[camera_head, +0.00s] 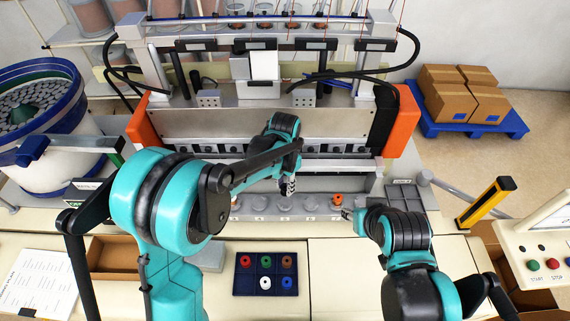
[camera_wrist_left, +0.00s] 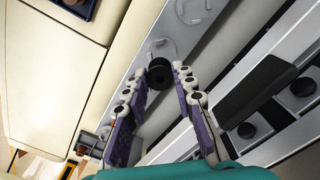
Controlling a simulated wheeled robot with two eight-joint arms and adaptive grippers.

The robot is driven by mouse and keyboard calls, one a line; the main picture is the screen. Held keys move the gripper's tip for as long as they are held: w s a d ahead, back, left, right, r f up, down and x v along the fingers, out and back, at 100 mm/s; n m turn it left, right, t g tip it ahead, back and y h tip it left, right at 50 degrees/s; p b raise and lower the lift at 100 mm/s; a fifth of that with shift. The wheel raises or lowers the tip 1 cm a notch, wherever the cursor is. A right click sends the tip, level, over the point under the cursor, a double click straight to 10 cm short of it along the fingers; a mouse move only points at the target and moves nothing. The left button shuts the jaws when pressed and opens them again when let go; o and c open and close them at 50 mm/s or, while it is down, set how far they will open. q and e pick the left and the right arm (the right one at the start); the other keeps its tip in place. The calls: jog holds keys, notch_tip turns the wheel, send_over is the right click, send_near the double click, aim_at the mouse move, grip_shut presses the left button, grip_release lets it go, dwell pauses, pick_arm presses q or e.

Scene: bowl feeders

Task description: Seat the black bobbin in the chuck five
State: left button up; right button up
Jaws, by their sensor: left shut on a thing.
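The black bobbin (camera_wrist_left: 158,74) is between the fingertips of my left gripper (camera_wrist_left: 160,82) in the left wrist view. The gripper is shut on it, over a grey rail (camera_wrist_left: 139,79) with ring-like chucks. One chuck (camera_wrist_left: 161,46) shows just beyond the bobbin; whether the two touch is unclear. In the head view my left gripper (camera_head: 289,188) points down at the middle of the chuck row (camera_head: 285,204), and the bobbin cannot be made out. An orange bobbin (camera_head: 338,199) sits on the row's right end. My right gripper (camera_head: 347,214) is beside it, its fingers too small to judge.
A dark blue tray (camera_head: 240,289) on the front bench holds several coloured bobbins. The winding machine (camera_head: 250,124) stands behind the row. A bowl feeder (camera_head: 40,170) is at left, a yellow-black post (camera_head: 486,203) at right. The bench (camera_head: 336,270) right of the tray is clear.

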pick_arm(q)
jog(key=shift+w+f, duration=0.1)
jog(key=shift+w, duration=0.15)
jog(key=shift+w+f, duration=0.1)
jog(key=shift+f, duration=0.05)
jog(key=shift+s+f+b, duration=0.25)
jog(key=shift+f+b, duration=0.55)
jog(key=shift+f, duration=0.15)
jog(key=f, duration=0.1)
jog(key=f+b, duration=0.1)
jog(key=shift+w+f+b, duration=0.2)
jog(key=shift+f+b, duration=0.1)
jog(key=shift+f, duration=0.1)
jog(key=shift+s+f, duration=0.1)
jog(key=shift+f, duration=0.2)
pick_arm(e)
jog(key=f, duration=0.3)
jog(key=shift+w+f, duration=0.2)
jog(key=shift+f, duration=0.05)
pick_arm(q)
jog(key=shift+b, duration=0.55)
pick_arm(e)
jog(key=shift+f, duration=0.35)
pick_arm(q)
jog(key=shift+f+b, duration=0.5)
jog(key=shift+f, duration=0.05)
pick_arm(e)
jog(key=shift+f, duration=0.5)
